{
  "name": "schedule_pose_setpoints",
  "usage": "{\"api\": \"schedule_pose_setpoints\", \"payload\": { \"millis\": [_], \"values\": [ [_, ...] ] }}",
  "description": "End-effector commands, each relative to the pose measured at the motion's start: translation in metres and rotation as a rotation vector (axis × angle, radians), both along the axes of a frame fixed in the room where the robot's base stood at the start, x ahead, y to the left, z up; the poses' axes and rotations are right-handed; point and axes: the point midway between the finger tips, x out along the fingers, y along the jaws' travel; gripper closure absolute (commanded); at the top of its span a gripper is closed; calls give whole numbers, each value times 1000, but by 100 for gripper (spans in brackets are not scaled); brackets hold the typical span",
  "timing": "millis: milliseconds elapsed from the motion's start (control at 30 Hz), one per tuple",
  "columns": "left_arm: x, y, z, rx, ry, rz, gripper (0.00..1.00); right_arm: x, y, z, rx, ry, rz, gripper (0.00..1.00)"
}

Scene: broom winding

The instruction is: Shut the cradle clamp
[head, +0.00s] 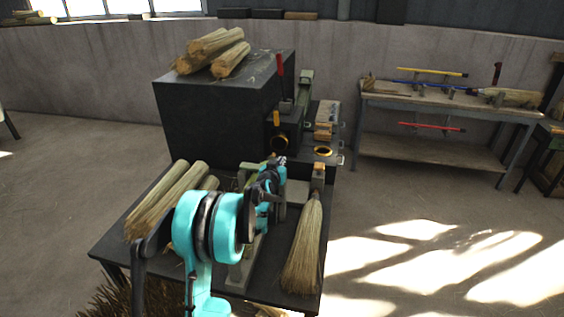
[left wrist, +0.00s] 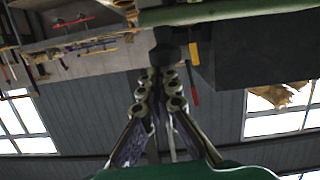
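My left arm reaches over the dark bench in the head view, and its gripper (head: 274,168) is at a green and grey fixture (head: 248,172), which I take for the cradle clamp. In the left wrist view the fingers of my left gripper (left wrist: 160,76) come close together just below a dark knob-like part (left wrist: 168,50); whether they touch it is unclear. A green bar (left wrist: 215,12) runs along the top there. The arm hides much of the fixture. A broom (head: 304,245) lies with its straw towards the bench's front edge, right of the fixture. My right gripper is not in view.
A large dark box (head: 222,112) stands at the back of the bench, with straw bundles (head: 212,52) on top. More straw bundles (head: 168,200) lie left of my arm. A side table (head: 445,100) with tools stands at the right; the floor between is clear.

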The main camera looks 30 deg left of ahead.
Motion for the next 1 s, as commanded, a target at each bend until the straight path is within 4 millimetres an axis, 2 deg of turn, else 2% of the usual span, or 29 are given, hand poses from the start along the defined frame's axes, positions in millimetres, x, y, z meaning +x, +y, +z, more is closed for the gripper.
{"api": "schedule_pose_setpoints", "payload": {
  "millis": [467,567,733,767,800,1000],
  "values": [
    [0,-1,-1,-3,5,-3,100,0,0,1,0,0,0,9],
    [0,-3,9,-3,4,-4,100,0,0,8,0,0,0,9],
    [3,-7,45,0,2,-4,100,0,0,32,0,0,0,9],
    [1,-9,50,0,1,-4,100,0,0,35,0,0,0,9],
    [-12,-12,48,-1,1,-3,100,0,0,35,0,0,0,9],
    [-56,-26,57,-1,1,-2,100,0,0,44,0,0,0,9]
  ]
}}
